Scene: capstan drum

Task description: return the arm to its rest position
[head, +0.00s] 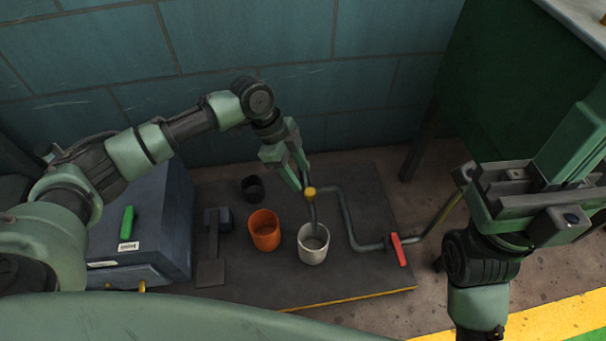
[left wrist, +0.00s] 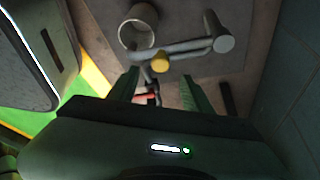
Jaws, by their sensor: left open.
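My left arm reaches in from the left in the head view. Its gripper (head: 298,178) points down beside the yellow knob (head: 310,191) on the grey pipe (head: 348,222). In the left wrist view the two green fingers (left wrist: 164,84) stand apart with nothing held between them. The yellow knob (left wrist: 160,62) shows just beyond the fingertips; I cannot tell whether they touch it. My right gripper (head: 530,195) is at the right side of the head view, and its finger gap is not clear.
The pipe's spout ends over a white cup (head: 313,252). An orange cup (head: 265,232), a black cup (head: 252,188) and a red handle (head: 399,250) are on the dark mat (head: 340,285). A dark blue box (head: 165,235) stands left. A tiled wall (head: 270,45) is behind.

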